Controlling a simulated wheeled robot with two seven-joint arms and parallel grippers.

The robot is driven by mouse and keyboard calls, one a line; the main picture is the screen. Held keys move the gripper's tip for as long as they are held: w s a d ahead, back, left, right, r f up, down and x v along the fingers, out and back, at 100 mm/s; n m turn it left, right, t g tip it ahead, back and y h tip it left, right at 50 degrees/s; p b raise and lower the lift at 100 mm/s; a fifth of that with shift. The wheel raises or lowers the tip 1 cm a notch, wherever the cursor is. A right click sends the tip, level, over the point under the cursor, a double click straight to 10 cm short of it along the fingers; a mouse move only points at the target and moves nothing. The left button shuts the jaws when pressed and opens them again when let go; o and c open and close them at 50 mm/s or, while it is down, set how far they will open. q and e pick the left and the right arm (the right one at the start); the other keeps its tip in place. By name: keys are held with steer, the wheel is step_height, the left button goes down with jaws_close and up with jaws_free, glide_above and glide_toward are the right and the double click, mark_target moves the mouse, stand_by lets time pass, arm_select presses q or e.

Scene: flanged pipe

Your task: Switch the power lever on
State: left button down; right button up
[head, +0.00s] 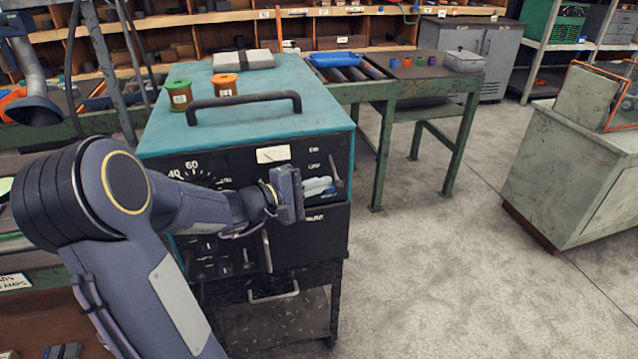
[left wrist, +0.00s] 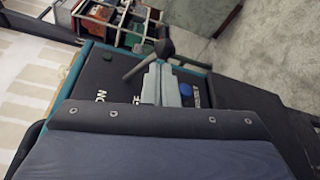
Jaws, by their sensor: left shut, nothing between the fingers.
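The power unit is a teal cabinet (head: 265,117) with a black front panel, marked with a dial and small white labels. A dark lever (head: 335,168) stands at the right side of that panel, just beyond my fingertips. My left gripper (head: 319,187) is shut and empty in front of the panel, close to the lever. In the left wrist view the pale fingers (left wrist: 160,84) lie together, with the dark lever (left wrist: 150,60) close beside their tips; I cannot tell whether they touch. A blue knob (left wrist: 186,90) is right of the fingers. My right gripper is out of view.
Two spools, green-topped (head: 179,95) and orange (head: 225,85), sit on the cabinet behind its black top handle (head: 243,105). A green-framed roller table (head: 420,70) stands behind right. A grey cabinet (head: 575,170) is at the right, with open floor between.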

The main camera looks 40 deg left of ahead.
arm_select(q)
steer(key=shift+d+r+n+g+p, duration=0.1)
steer(key=shift+r+n+g+p, duration=0.2)
steer(key=shift+n+p, duration=0.25)
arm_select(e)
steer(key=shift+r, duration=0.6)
arm_select(q)
steer(key=shift+s+d+r+n+p, duration=0.15)
steer(key=shift+r+n+p, duration=0.25)
steer(key=shift+p, duration=0.35)
step_height(320, 180, up, 4)
steer(key=n+p, duration=0.1)
steer(key=p, duration=0.1)
steer(key=n+g+p, duration=0.1)
steer(key=n+p, duration=0.1)
steer(key=n+g+h+p, duration=0.1)
steer(key=n+p, duration=0.1)
steer(key=p, duration=0.1)
steer(key=shift+f, duration=0.25)
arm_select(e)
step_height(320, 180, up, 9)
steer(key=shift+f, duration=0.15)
arm_select(q)
steer(key=shift+s+r, duration=0.1)
